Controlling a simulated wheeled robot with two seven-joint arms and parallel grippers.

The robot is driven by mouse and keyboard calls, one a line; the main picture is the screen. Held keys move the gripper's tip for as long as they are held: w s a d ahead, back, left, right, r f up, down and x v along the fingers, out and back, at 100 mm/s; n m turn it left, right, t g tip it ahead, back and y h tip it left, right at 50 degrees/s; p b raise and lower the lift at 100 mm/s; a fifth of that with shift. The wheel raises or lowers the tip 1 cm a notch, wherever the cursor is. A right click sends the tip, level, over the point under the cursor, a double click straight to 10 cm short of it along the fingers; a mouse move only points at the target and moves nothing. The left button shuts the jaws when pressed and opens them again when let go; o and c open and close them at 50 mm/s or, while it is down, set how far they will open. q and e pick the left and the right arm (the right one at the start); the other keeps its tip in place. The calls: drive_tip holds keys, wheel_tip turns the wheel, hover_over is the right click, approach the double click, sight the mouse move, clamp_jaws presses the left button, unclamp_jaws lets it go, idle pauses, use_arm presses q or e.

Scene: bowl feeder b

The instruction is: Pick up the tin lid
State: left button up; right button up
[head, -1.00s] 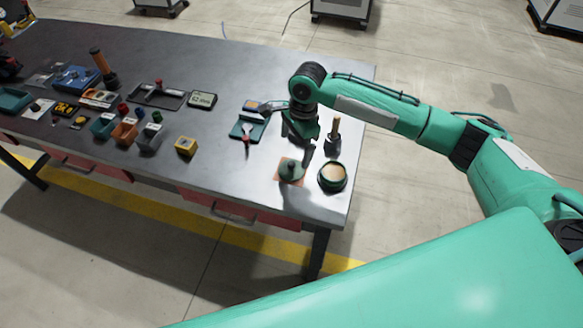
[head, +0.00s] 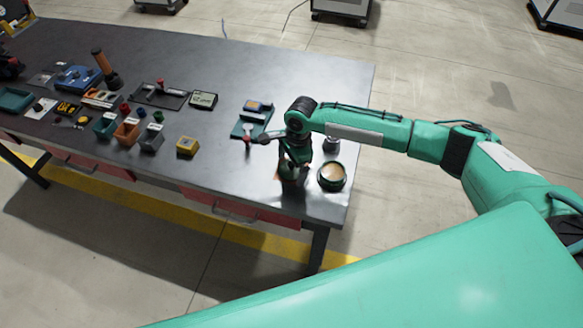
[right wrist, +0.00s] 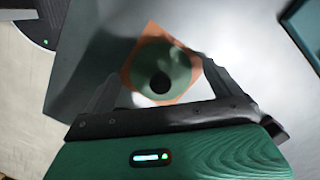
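The tin lid (right wrist: 178,62) is a green disc with a dark round knob, lying on an orange-brown square pad (right wrist: 135,77) in the right wrist view. In the head view my right gripper (head: 291,174) is low over the pad and hides most of the lid. In the right wrist view the gripper's two fingers (right wrist: 162,76) are apart, one on each side of the lid, with the knob between them. I cannot tell whether either finger touches the lid. A round green tin (head: 332,177) with a tan inside stands just right of the gripper. My left gripper is not in view.
A teal tray (head: 243,130) lies behind and left of the gripper. A yellow block (head: 187,146), small bins (head: 127,131) and other items crowd the table's left. The front right table edge is close to the pad. Bare tabletop (head: 230,175) lies left of the gripper.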

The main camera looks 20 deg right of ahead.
drive_tip(key=c, duration=0.9)
drive_tip(key=shift+c, duration=0.2)
